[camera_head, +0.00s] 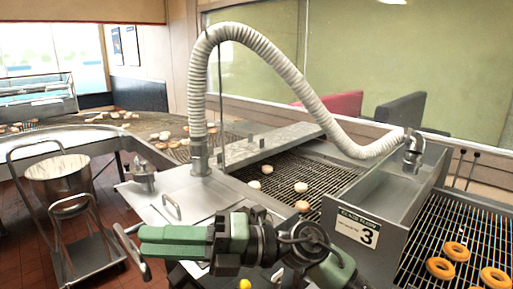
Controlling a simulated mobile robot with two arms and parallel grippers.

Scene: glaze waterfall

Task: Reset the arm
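My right arm comes in at the bottom centre of the head view and bends to the left. My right gripper (143,244) is at its left end, a long green block with no clear gap between fingers; whether it is open or shut I cannot tell. It appears in front of the grey metal machine cover, and I see nothing held in it. Contact with the cover cannot be judged. My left gripper is not in view.
A ribbed white hose (270,55) arches over the glazing machine to a metal box with a "3" sign (358,227). Orange-brown donuts (440,268) lie on the right rack. A cart with a steel pot (60,180) stands left. Pale donuts (301,187) lie on the middle conveyor.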

